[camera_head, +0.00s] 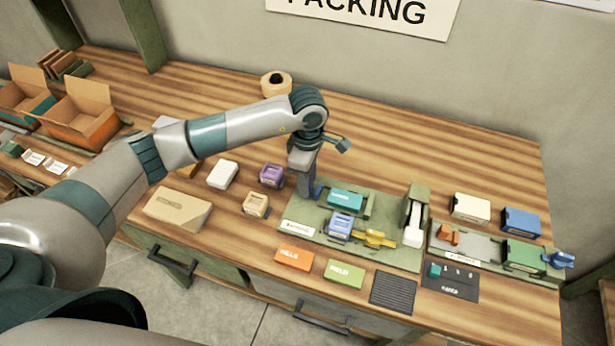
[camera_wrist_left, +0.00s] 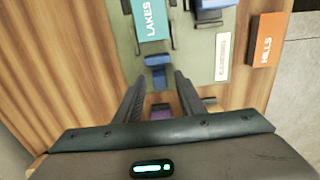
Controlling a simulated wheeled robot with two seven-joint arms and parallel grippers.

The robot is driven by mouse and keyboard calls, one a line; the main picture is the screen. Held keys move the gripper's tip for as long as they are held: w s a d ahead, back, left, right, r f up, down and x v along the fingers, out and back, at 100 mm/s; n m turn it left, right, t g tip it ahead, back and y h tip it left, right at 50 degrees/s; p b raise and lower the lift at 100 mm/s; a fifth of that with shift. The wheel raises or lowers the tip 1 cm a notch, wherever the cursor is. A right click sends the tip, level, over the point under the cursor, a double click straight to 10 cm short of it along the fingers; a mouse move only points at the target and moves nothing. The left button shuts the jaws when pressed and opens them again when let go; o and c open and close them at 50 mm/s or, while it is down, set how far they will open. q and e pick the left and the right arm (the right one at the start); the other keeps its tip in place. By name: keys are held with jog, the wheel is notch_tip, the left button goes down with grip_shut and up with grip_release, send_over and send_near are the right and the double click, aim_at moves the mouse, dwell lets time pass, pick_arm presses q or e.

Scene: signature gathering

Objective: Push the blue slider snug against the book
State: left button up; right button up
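The teal book (camera_head: 345,199), labelled LAKES, lies on the green board (camera_head: 398,252) in the head view. It also shows at the top of the left wrist view (camera_wrist_left: 151,20). The blue slider (camera_wrist_left: 158,72) is on the board facing the book's near end, with what looks like a narrow gap between them. In the head view the slider (camera_head: 318,190) is a small blue piece beside my gripper. My left gripper (camera_head: 304,193) points down at the board's left end. Its fingers (camera_wrist_left: 156,80) are apart, with the slider just beyond the tips. My right gripper is not in view.
On the board are a blue-violet block (camera_head: 340,227) and a yellow piece (camera_head: 374,239). The orange HILLS book (camera_head: 294,257) and green FIELD book (camera_head: 345,273) lie in front. A purple block (camera_head: 271,175) and a tan block (camera_head: 256,204) stand left of the gripper.

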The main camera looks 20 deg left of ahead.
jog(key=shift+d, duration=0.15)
